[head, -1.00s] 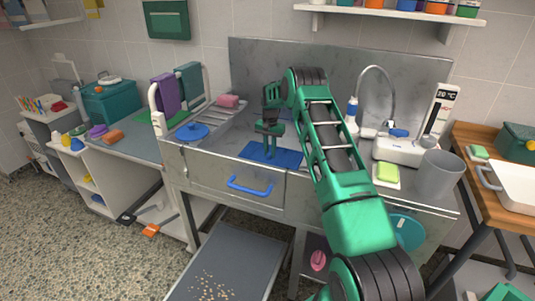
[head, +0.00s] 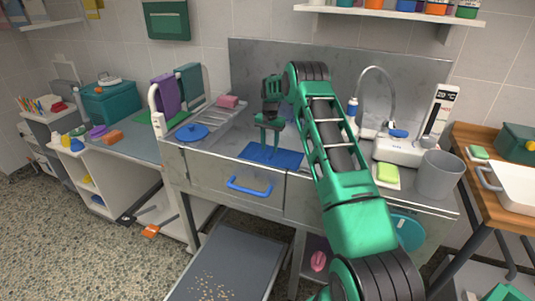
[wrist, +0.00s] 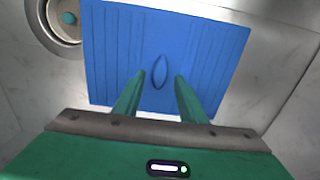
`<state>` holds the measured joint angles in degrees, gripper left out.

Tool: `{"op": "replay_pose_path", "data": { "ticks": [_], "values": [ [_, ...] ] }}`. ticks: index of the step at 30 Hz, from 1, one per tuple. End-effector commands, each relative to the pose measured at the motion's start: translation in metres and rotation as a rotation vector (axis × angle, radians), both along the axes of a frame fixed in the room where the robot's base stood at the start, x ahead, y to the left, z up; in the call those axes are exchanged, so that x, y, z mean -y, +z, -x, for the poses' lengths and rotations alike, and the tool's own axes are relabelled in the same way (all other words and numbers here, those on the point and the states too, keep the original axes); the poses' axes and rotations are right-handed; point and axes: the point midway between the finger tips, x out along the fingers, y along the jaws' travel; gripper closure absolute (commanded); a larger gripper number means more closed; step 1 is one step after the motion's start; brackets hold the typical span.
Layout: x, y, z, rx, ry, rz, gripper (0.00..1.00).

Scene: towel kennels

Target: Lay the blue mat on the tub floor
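The blue mat (head: 290,158) lies inside the metal tub (head: 225,172), and it looks flat on the tub floor. In the wrist view the ribbed mat (wrist: 215,50) has a small raised loop (wrist: 160,72) at its middle. My gripper (head: 268,146) points down above the mat. In the wrist view the fingers of my gripper (wrist: 158,82) are apart, one on each side of the loop, with nothing held between them. The fingertips look just above the mat; the exact gap is hard to tell.
A round drain (wrist: 48,25) lies beside the mat's upper left corner. The tap (head: 388,90), a scale-like white unit (head: 400,150) and a grey cup (head: 440,175) stand right of the tub.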

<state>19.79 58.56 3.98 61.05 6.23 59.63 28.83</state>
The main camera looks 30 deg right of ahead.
Motion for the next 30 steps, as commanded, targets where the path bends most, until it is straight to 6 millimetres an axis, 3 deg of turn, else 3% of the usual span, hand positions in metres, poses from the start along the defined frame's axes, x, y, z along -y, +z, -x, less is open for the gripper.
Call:
{"op": "replay_pose_path", "data": {
  "ticks": [3, 9, 15, 22, 26, 30],
  "values": [
    [0.000, 0.027, -0.001, 0.003, 0.001, 0.001, 0.63],
    [0.000, 0.063, -0.001, 0.003, 0.001, 0.001, 0.63],
    [0.000, 0.081, -0.001, 0.000, 0.001, 0.000, 0.63],
    [-0.001, 0.089, 0.002, 0.000, 0.003, 0.001, 0.63],
    [-0.003, 0.111, 0.015, -0.001, 0.020, 0.013, 0.63],
    [-0.007, 0.151, 0.049, -0.007, 0.055, 0.035, 0.63]
  ]
}}
